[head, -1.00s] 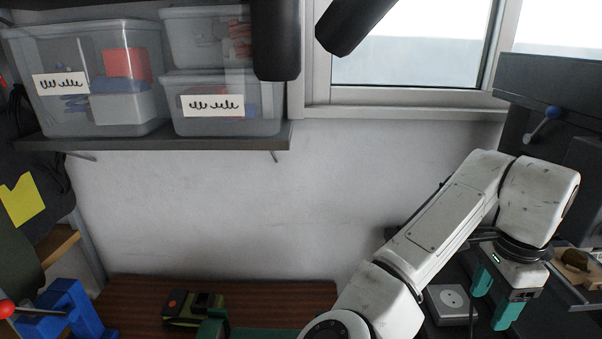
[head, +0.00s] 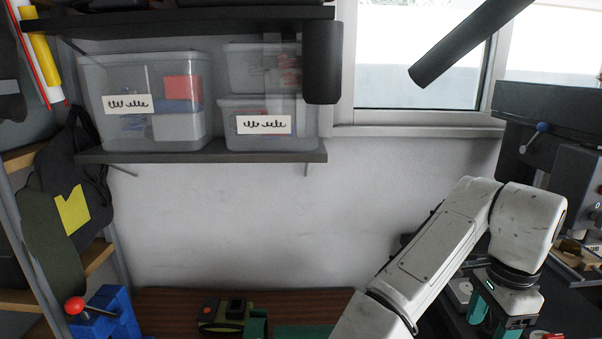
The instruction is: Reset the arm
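My white arm (head: 440,255) rises from the lower middle of the head view and bends down at the right. My gripper (head: 495,318) hangs from its end with two green fingers pointing down. The fingers stand apart with a gap between them, and I see nothing held. The fingertips are partly cut off by the lower picture edge. A grey box with a round socket (head: 462,290) sits just left of the gripper, partly hidden behind the arm.
A wooden bench (head: 310,300) holds a green-black tool (head: 222,316) and a blue vise (head: 112,312) with a red knob. A shelf (head: 200,152) with clear bins (head: 145,100) is on the wall. A dark machine (head: 550,130) stands close behind the arm at right.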

